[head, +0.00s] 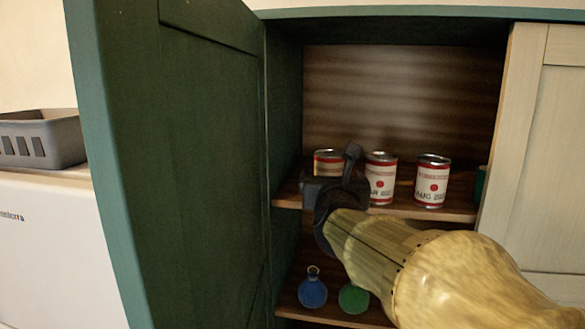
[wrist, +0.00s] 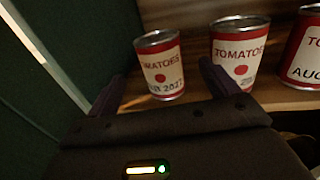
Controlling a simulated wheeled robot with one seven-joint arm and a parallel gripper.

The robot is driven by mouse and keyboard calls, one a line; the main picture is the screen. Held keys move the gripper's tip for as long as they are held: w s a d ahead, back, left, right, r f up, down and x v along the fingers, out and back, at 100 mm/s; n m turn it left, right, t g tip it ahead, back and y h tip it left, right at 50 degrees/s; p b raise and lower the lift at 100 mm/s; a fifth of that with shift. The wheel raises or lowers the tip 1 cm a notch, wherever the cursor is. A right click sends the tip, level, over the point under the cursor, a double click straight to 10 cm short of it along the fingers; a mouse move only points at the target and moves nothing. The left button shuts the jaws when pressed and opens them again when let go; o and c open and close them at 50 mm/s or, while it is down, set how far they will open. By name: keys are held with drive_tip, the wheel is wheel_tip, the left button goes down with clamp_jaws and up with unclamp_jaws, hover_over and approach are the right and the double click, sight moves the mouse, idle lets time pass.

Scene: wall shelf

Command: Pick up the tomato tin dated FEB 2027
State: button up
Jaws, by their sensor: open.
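Three red-and-white tomato tins stand upright in a row on the cupboard shelf. The left tin (head: 327,158) is partly hidden by my gripper (head: 338,178) in the head view. In the wrist view the left tin (wrist: 161,68) shows a date ending in 2027; its month is too blurred to read surely. The middle tin (head: 381,179) reads like "AR 202" and is partly behind a finger in the wrist view (wrist: 238,50). The right tin (head: 432,182) reads AUG. My gripper (wrist: 160,72) is open, and the left tin appears between its fingers, beyond the palm.
The open dark green door (head: 185,170) stands close on the left. A pale door (head: 545,150) is on the right. A teal object (head: 480,183) sits at the shelf's right end. Blue (head: 312,291) and green (head: 353,298) round items are on the shelf below.

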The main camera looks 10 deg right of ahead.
sight(330, 170)
drive_tip(key=shift+w+d+p, duration=0.2)
drive_tip(key=shift+w+p, duration=0.4)
drive_tip(key=shift+w, duration=0.55)
drive_tip(key=shift+w+d+p, duration=0.2)
drive_tip(key=shift+w+p, duration=0.4)
drive_tip(key=shift+w, duration=0.55)
drive_tip(key=shift+s, duration=0.1)
drive_tip(key=w+p, duration=0.2)
drive_tip(key=shift+w+d+r+p, duration=0.15)
drive_tip(key=shift+r+p, duration=0.1)
drive_tip(key=shift+p, duration=0.15)
drive_tip(key=shift+w+d+f+p, duration=0.1)
drive_tip(key=shift+w+d+p, duration=0.1)
drive_tip(key=shift+w+p, duration=0.95)
drive_tip(key=shift+w+f, duration=0.15)
drive_tip(key=shift+w, duration=0.2)
drive_tip(key=shift+s, duration=0.1)
